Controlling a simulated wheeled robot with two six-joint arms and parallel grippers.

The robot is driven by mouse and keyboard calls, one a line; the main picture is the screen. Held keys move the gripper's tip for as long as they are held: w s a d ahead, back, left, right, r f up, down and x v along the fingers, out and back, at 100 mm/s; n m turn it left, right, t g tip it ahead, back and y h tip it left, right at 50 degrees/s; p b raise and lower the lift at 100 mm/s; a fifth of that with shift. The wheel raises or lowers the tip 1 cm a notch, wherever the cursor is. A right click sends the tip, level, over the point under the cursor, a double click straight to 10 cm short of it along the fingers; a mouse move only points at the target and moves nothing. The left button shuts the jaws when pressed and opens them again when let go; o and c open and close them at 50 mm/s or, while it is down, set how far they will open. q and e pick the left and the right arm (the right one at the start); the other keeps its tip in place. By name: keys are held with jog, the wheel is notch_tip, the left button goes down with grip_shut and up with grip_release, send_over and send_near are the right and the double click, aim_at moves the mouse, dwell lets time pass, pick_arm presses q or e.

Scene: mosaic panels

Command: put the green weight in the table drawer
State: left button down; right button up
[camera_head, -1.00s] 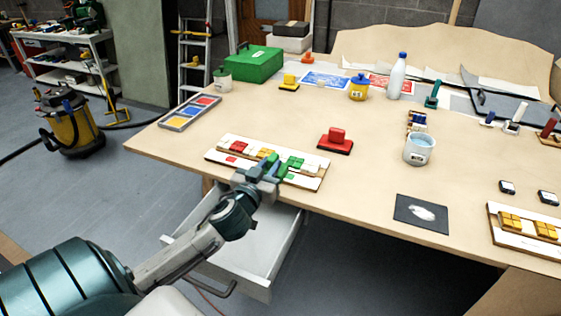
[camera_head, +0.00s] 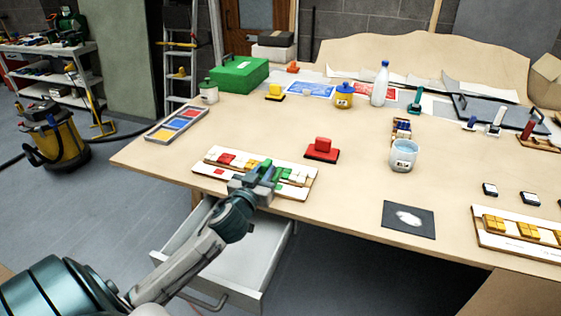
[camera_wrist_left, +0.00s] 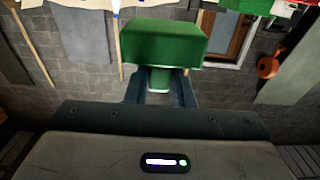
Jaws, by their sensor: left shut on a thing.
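The green weight (camera_wrist_left: 163,42) is a green block with a narrower stem, large in the left wrist view. My left gripper (camera_wrist_left: 158,92) is shut on the stem. In the head view my left gripper (camera_head: 264,174) is over the front part of the white tray of coloured blocks, and the weight is mostly hidden by the fingers. The table drawer (camera_head: 250,257) stands pulled out under the front edge, below and left of the gripper. The part of its floor that shows is bare; my left arm covers some of it. My right gripper is not in view.
The white tray (camera_head: 207,172) holds red, yellow, white and green blocks. A light-blue cup (camera_head: 404,155) and a dark plate (camera_head: 409,220) lie to the right. The table's front edge overhangs the drawer's back.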

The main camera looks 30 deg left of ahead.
pick_arm(q)
jog(key=p+x, duration=0.1)
jog(key=x, duration=0.2)
jog(key=p+x, duration=0.1)
jog(key=x, duration=0.2)
jog(key=d+f+p+x, duration=0.1)
jog(key=x, duration=0.3)
jog(key=shift+w+d+f, duration=0.1)
jog(key=shift+w+f, duration=0.05)
jog(key=shift+w, duration=0.1)
jog(key=shift+f, duration=1.35)
jog(key=shift+s, duration=0.1)
